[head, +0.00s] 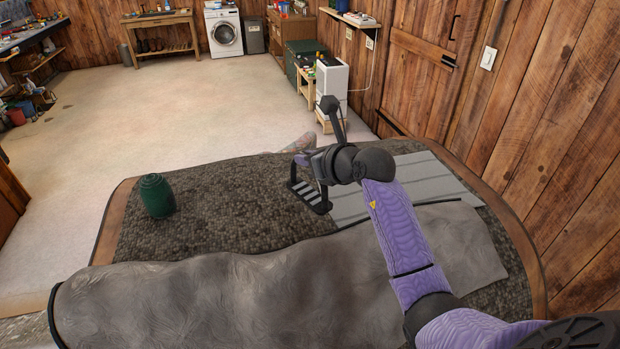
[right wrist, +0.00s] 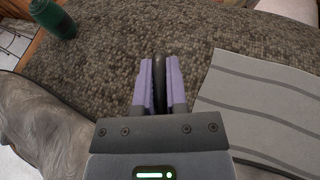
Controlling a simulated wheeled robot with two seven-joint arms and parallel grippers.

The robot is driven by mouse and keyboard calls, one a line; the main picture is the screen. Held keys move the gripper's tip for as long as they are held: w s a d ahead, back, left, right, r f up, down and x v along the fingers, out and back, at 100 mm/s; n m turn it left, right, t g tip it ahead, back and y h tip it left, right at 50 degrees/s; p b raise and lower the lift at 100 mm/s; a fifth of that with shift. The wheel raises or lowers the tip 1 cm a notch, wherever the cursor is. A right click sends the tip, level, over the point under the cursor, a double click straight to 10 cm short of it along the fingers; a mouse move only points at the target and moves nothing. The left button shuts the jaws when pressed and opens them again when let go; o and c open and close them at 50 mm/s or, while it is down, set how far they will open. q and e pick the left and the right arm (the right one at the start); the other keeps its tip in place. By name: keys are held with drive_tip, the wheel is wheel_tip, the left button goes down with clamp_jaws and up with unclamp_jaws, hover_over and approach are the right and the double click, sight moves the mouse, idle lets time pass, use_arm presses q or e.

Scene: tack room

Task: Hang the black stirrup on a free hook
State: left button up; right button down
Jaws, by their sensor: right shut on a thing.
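The black stirrup (head: 312,197) has a flat tread with pale stripes and shows near the middle of the head view. My right gripper (head: 316,166) is shut on its frame. In the right wrist view the black stirrup (right wrist: 160,82) appears edge-on as a dark strip between the two purple fingers of my right gripper (right wrist: 160,85). It is over the dark woven surface; I cannot tell whether it touches it. My left gripper is not in view. I can make out no hook in either view.
The woven surface (head: 235,222) bears a green ribbed container (head: 157,196), a grey striped mat (head: 430,176) and a long grey padded roll (head: 220,295) along the front. A wooden wall (head: 560,150) stands close on the right. Open floor (head: 170,105) lies beyond.

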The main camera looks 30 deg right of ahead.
sight(295, 175)
wheel_tip(295, 175, down, 5)
drive_tip(key=shift+w, duration=0.1)
drive_tip(key=shift+f, duration=0.15)
drive_tip(key=c, duration=0.7)
unclamp_jaws()
drive_tip(key=shift+o, duration=0.2)
